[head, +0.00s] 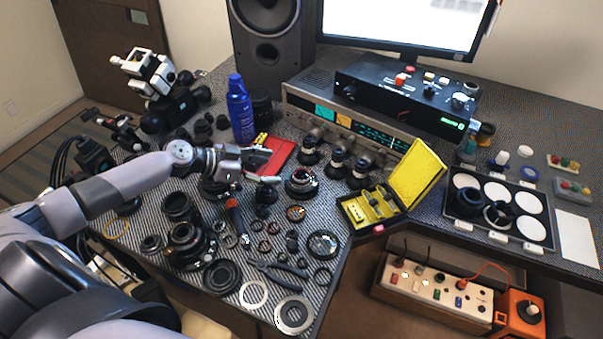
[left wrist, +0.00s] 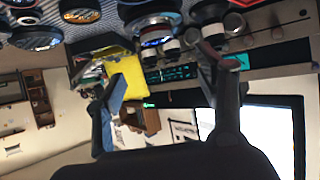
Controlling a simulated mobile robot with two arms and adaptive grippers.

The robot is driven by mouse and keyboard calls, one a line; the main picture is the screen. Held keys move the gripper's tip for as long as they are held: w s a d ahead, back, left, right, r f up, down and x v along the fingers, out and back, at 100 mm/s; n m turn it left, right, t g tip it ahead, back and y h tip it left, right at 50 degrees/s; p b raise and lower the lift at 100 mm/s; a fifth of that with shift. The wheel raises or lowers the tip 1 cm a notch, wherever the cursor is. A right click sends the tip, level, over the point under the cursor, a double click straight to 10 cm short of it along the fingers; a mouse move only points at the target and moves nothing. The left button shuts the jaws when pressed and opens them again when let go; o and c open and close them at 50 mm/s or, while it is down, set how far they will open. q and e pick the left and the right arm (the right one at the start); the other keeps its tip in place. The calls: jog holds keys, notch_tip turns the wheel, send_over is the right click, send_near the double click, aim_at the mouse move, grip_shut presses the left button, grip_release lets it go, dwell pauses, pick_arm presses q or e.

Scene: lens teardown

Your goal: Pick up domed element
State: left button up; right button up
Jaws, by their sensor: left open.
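My left gripper (head: 268,166) is open and empty above the striped mat, its fingers pointing right toward a lens part with a red ring (head: 301,182). I cannot tell for sure which of the many lens parts is the domed element; the red-ringed one shows a rounded glass face. In the left wrist view the two fingers of the left gripper (left wrist: 172,78) are spread apart with nothing between them. A round part with a bluish glass face (left wrist: 156,36) shows beyond them near the top edge. My right gripper is not in view.
Lens barrels, rings and tools crowd the striped mat (head: 335,245). A red booklet (head: 281,152) lies behind the gripper. A blue bottle (head: 240,108), an open yellow case (head: 418,172) and a tray with white round wells (head: 530,229) stand around. Electronics boxes block the back.

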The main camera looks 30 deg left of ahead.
aim_at(299, 174)
pick_arm(q)
jog(key=p+x, duration=0.1)
jog(key=x, duration=0.3)
jog(key=p+x, duration=0.1)
jog(key=x, duration=0.3)
jog(key=shift+d+f, duration=0.2)
jog(key=shift+f, duration=0.25)
jog(key=shift+c, duration=0.5)
jog(key=c, duration=1.1)
jog(key=shift+r, duration=0.1)
